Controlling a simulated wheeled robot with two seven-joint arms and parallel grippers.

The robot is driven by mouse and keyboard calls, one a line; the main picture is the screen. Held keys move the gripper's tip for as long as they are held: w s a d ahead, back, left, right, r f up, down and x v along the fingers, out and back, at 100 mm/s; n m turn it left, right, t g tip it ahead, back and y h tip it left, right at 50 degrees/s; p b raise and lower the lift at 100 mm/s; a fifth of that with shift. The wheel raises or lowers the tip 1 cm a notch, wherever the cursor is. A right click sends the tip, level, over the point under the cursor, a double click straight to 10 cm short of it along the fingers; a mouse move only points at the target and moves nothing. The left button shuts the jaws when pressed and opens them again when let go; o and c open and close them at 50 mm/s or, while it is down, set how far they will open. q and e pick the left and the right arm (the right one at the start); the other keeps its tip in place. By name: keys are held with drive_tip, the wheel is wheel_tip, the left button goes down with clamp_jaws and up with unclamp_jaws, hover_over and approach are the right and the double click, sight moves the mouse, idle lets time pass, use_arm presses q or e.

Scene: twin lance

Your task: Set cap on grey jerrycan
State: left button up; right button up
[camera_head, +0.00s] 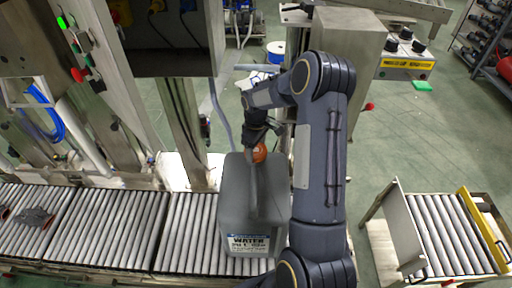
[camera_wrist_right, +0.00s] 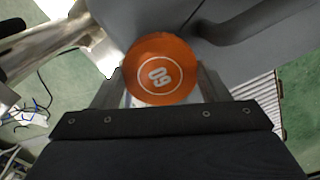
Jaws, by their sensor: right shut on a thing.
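The grey jerrycan (camera_head: 236,212) stands upright on the roller conveyor, with a white and blue "WATER" label on its near side. My right gripper (camera_head: 258,150) is at the top far side of the jerrycan, shut on the orange cap (camera_head: 260,154). My left gripper is not in view.
The roller conveyor (camera_head: 118,228) runs along the front, with a dark crumpled thing (camera_head: 34,217) at its left. Metal posts and a machine frame (camera_head: 183,120) stand close behind the jerrycan. A separate roller section (camera_head: 446,235) is at the right, beyond a floor gap.

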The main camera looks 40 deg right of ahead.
drive_tip(key=shift+f+b, duration=0.95)
drive_tip(key=shift+f, duration=0.2)
idle(0.6)
drive_tip(key=o, duration=1)
